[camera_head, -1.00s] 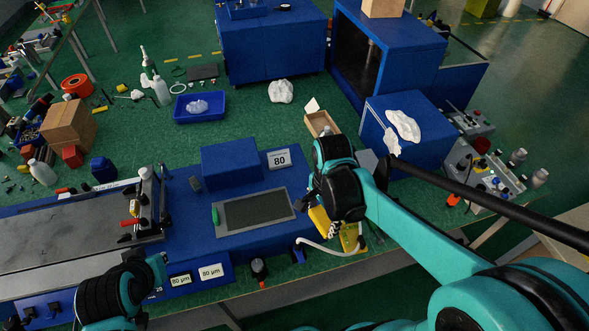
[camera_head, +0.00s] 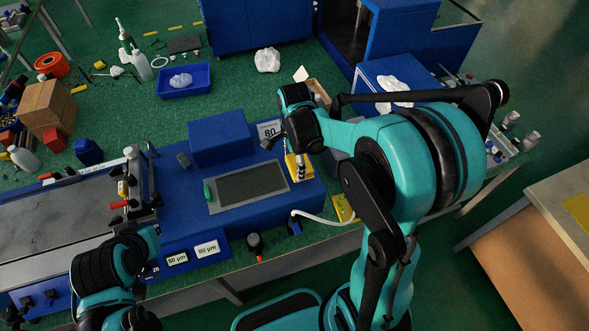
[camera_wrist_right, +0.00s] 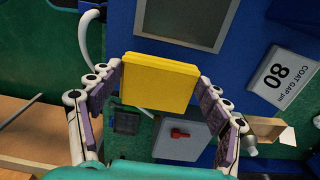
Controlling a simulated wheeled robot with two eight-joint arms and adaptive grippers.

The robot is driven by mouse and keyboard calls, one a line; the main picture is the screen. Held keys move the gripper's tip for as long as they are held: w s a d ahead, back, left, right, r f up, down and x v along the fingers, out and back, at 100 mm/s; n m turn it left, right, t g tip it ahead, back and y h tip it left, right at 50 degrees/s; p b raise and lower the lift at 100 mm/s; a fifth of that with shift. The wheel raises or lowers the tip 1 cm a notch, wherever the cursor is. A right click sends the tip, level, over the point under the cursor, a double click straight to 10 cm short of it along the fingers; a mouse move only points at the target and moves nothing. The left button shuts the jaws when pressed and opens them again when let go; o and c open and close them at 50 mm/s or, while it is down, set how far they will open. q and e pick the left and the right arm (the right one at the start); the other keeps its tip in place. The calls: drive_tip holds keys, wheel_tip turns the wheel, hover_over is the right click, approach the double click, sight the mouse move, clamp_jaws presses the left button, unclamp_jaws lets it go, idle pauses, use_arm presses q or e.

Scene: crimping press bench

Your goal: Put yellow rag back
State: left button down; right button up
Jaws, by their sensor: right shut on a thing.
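The yellow rag (camera_wrist_right: 160,82) is a flat, folded yellow pad in the right wrist view. My right gripper (camera_wrist_right: 160,92) is shut on it, with one finger at each side edge. In the head view the rag (camera_head: 293,168) shows below my right wrist, above the right end of the blue machine, and is partly hidden by the gripper (camera_head: 300,168). My left arm is at the lower left of the head view. Its gripper fingers do not show.
A yellow patch (camera_head: 345,208) lies at the bench's front edge, beside a white hose (camera_head: 318,218). Another yellow patch (camera_head: 577,212) is on a side table (camera_head: 550,205) at the right. An open cardboard box (camera_head: 320,92) and a blue box (camera_head: 372,75) stand behind my right arm.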

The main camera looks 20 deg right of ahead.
sight(295, 165)
wheel_tip(295, 165, down, 4)
drive_tip(key=shift+r+b, duration=0.15)
drive_tip(key=shift+b, duration=0.25)
drive_tip(key=shift+s, duration=0.1)
drive_tip(key=o, duration=1.1)
